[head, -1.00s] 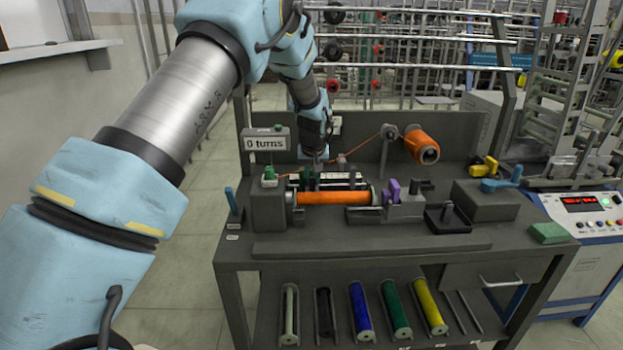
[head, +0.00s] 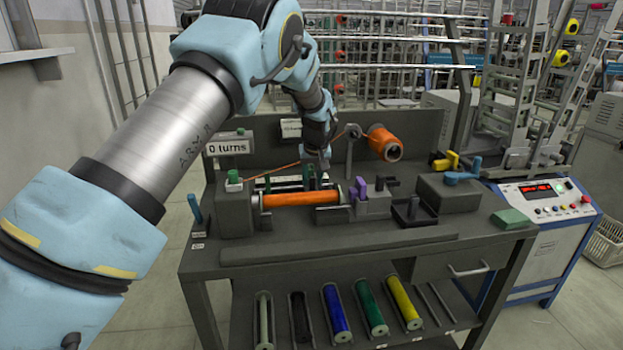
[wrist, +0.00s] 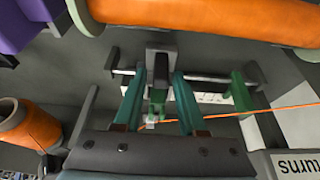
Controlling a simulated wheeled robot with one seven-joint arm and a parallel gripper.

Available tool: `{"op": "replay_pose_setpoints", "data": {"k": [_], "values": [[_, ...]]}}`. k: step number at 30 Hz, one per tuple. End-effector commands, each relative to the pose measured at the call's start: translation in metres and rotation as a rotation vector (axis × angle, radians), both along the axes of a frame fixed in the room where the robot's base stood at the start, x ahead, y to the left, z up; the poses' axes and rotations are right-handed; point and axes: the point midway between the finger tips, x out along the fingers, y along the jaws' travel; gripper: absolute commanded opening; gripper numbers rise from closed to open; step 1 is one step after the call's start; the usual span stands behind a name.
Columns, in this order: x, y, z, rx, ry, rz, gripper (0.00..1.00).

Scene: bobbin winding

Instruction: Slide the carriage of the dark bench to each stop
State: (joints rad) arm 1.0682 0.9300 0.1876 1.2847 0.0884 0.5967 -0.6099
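The dark bench (head: 345,262) carries a rod with a grey carriage (wrist: 160,62) on it, seen behind the orange bobbin (head: 300,199). A green knob (wrist: 158,98) sits below the carriage in the wrist view. My gripper (wrist: 160,75) has one teal finger on each side of the carriage and knob, with gaps showing beside the knob. Contact with the carriage cannot be told. In the head view my gripper (head: 318,172) is behind the bobbin's right part. A green stop piece (wrist: 241,92) stands near the rod's other end, beyond a white scale strip (wrist: 210,98).
An orange wire runs from the orange supply spool (head: 384,143) across the bench, passing close to my fingers. The "0 turns" display (head: 228,147) stands at the left. A purple part (head: 361,188) and a grey box (head: 448,193) stand to the right. Coloured bobbins lie on the shelf below.

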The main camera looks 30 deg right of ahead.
Motion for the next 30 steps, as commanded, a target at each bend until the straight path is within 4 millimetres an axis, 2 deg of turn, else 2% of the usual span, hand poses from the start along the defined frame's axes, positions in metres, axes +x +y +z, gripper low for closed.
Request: {"op": "replay_pose_setpoints", "data": {"k": [3, 10, 14, 24, 30], "values": [[0.0, 0.0, 0.0, 0.0, 0.001, 0.0, 0.53], [0.0, 0.0, 0.0, 0.0, 0.001, 0.0, 0.53], [-0.004, 0.001, 0.009, 0.0, 0.0, 0.0, 0.53], [-0.026, 0.011, 0.067, -0.004, -0.002, -0.001, 0.53], [-0.035, 0.017, 0.092, 0.0, 0.0, 0.0, 0.53]]}}
